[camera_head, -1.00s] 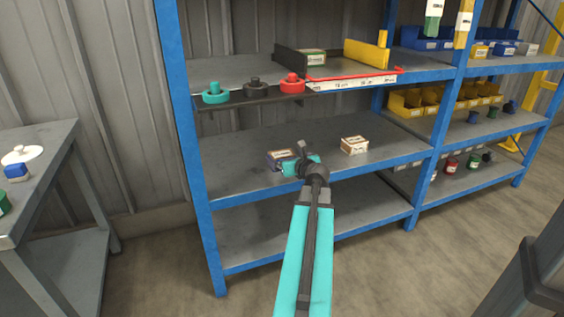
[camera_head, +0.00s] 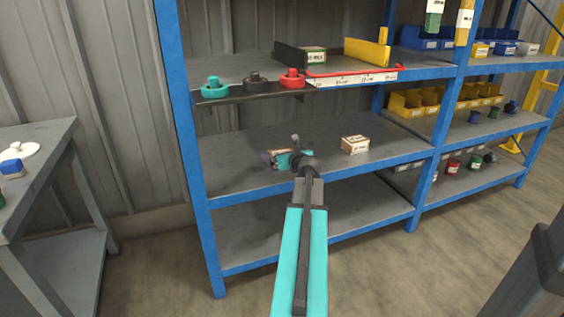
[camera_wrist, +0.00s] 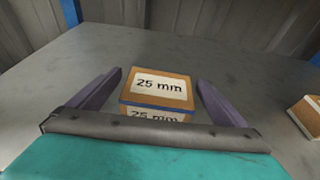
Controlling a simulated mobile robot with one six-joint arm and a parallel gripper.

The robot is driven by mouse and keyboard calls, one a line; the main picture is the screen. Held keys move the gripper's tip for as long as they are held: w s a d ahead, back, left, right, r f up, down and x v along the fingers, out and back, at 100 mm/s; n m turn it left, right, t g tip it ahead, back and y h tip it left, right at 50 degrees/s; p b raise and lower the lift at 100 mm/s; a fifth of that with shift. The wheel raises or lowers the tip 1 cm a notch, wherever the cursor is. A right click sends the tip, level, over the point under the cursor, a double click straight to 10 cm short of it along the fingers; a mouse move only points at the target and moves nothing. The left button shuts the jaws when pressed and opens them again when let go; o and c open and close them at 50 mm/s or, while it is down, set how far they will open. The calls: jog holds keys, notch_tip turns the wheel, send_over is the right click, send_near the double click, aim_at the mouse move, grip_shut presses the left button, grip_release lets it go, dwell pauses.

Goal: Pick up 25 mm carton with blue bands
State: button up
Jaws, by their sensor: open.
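The 25 mm carton with blue bands (camera_wrist: 158,88) sits on the middle shelf, brown with a white "25 mm" label and a blue band near its top edge. In the wrist view it lies between the two purple fingers of my gripper (camera_wrist: 158,92), with a gap on each side. My gripper is open and not touching it, as far as I can see. In the head view the carton (camera_head: 276,154) is mostly hidden behind my wrist; only its left part shows.
Another small carton (camera_head: 355,144) stands to the right on the same shelf (camera_head: 235,157) and shows at the right edge of the wrist view (camera_wrist: 309,112). The upper shelf holds teal, black and red knobs. Blue uprights frame the shelf.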

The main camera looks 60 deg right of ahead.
dwell(0.5)
jog(key=c, duration=1.3)
jog(key=shift+r, duration=0.15)
jog(key=shift+r+p, duration=1.2)
jog(key=shift+r, duration=0.4)
jog(key=shift+s+a+r, duration=0.15)
jog(key=shift+s, duration=0.05)
jog(key=p+v, duration=0.1)
jog(key=v, duration=0.2)
jog(key=f+p+v, duration=0.1)
jog(key=v, duration=0.3)
jog(key=f+p+v, duration=0.1)
jog(key=v, duration=0.2)
jog(key=shift+s+a, duration=0.3)
jog(key=shift+s, duration=0.1)
jog(key=shift+d+f+b, duration=0.15)
jog(key=shift+f+b, duration=0.05)
jog(key=shift+b, duration=0.85)
jog(key=shift+b, duration=0.75)
